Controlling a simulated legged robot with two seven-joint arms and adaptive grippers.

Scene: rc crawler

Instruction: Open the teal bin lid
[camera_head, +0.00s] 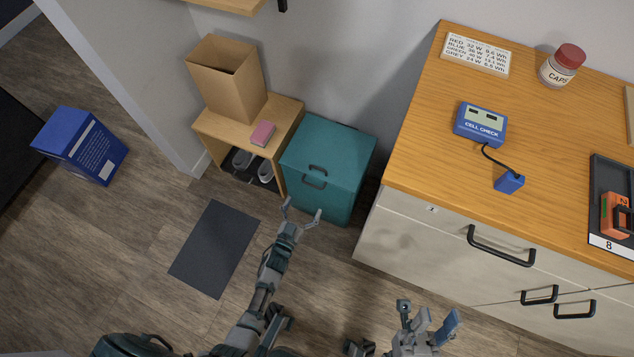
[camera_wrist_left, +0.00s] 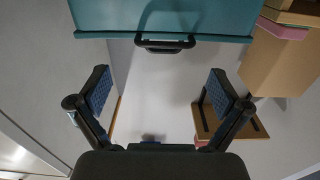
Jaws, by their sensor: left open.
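The teal bin (camera_head: 343,160) stands on the floor between a low wooden shelf and the counter, its lid (camera_head: 325,142) closed. One black handle (camera_head: 317,168) is at the lid's front edge and another (camera_head: 313,183) sits just below on the front. My left gripper (camera_head: 303,207) is open and empty in front of the bin, apart from the handles. In the left wrist view, the teal edge (camera_wrist_left: 105,35) and a black handle (camera_wrist_left: 165,45) lie beyond and between the spread fingers (camera_wrist_left: 160,92). My right gripper (camera_head: 427,318) looks open and empty by the counter front.
The low shelf (camera_head: 285,112) holds a cardboard box (camera_head: 226,78) and a pink block (camera_head: 263,133), with shoes below. The wooden counter (camera_head: 430,120) with drawers is close on the right. A dark mat (camera_head: 214,250) lies on clear floor; a blue box (camera_head: 82,146) stands left.

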